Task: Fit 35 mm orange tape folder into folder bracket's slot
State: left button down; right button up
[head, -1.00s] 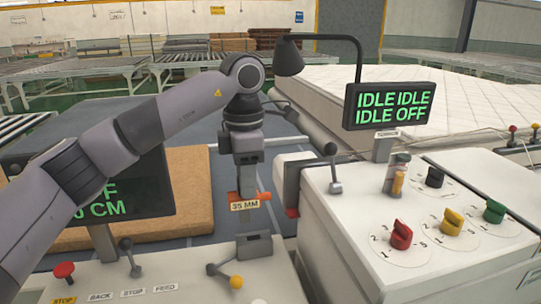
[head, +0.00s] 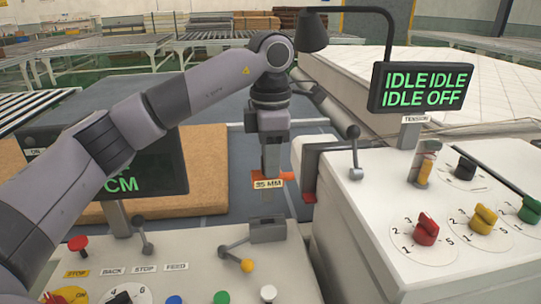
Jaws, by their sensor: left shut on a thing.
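My left gripper (head: 272,148) points down and is shut on the orange tape folder (head: 285,175), which has a "35 MM" label on its front. The grey folder bracket (head: 268,232) stands on the near white console, below the folder in the picture. A narrow grey piece shows between the label and the bracket; I cannot tell whether it belongs to the folder or the bracket. The bracket's slot is not clear from here, nor whether folder and bracket touch. My right gripper is not in view.
A lever with a yellow knob (head: 247,266) stands right by the bracket. The right console (head: 385,200) carries a black-knobbed lever (head: 354,150), coloured dials and a display (head: 424,89). A dark screen (head: 160,165) stands at left. A white mattress (head: 480,75) lies behind.

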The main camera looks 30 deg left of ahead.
pick_arm(q)
jog(key=b, duration=0.2)
send_over(271, 200)
jog(key=shift+w+a+f, duration=0.1)
jog(key=shift+f, duration=1)
jog(key=shift+w+a+f, duration=0.1)
jog(key=shift+f, duration=1)
jog(key=shift+f+b, duration=1.55)
jog(key=shift+f, duration=1.25)
jog(key=c, duration=0.8)
grip_release()
jog(key=shift+d+r, duration=0.1)
jog(key=shift+r, duration=3.5)
jog(key=shift+s, duration=0.1)
